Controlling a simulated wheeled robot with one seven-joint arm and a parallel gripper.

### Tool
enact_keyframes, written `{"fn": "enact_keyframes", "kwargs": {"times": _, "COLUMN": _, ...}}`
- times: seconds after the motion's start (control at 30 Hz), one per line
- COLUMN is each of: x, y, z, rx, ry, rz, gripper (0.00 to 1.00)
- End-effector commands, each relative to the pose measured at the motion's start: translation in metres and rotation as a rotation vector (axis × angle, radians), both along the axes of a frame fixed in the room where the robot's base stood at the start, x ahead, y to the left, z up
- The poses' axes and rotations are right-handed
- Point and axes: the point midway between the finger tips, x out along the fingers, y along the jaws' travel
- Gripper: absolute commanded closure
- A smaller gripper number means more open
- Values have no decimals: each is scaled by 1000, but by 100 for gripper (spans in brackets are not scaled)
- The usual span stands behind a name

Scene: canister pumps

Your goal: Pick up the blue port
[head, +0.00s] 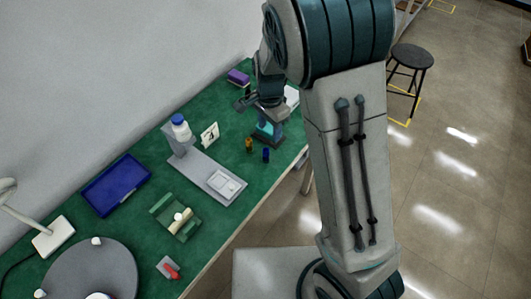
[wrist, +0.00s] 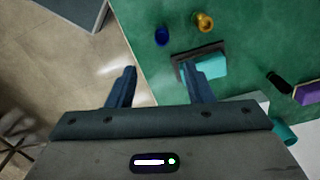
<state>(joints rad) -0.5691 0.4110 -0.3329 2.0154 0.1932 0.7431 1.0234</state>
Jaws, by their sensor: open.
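The blue port is a small dark blue cylinder standing on the green bench (head: 225,222) near its front edge in the head view (head: 266,155). In the wrist view the blue port (wrist: 161,36) is at the top centre, beyond my fingertips. My gripper (wrist: 158,70) is open and empty, its two fingers apart, with the port ahead of the gap and not touched. In the head view my arm partly hides the gripper.
A brass-coloured piece (wrist: 204,22) stands beside the port. A teal block with a dark plate (wrist: 208,66) lies close to my right finger in the wrist view. A purple-topped block (head: 238,77) is farther back. A grey stand (head: 205,173) occupies the bench left of the port.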

Motion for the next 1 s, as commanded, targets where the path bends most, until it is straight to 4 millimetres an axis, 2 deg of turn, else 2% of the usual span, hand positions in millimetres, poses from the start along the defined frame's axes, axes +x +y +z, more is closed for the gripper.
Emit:
{"fn": "enact_keyframes", "kwargs": {"times": 0.3, "x": -2, "y": 0, "z": -60, "rx": -2, "ry": 5, "rz": 1, "gripper": 53}}
{"fn": "enact_keyframes", "kwargs": {"times": 0.43, "x": -1, "y": 0, "z": -73, "rx": -1, "ry": 3, "rz": 0, "gripper": 53}}
{"fn": "enact_keyframes", "kwargs": {"times": 0.67, "x": -2, "y": 3, "z": -85, "rx": -1, "ry": 4, "rz": 2, "gripper": 53}}
{"fn": "enact_keyframes", "kwargs": {"times": 1.0, "x": -2, "y": 8, "z": -123, "rx": 0, "ry": 4, "rz": 0, "gripper": 53}}
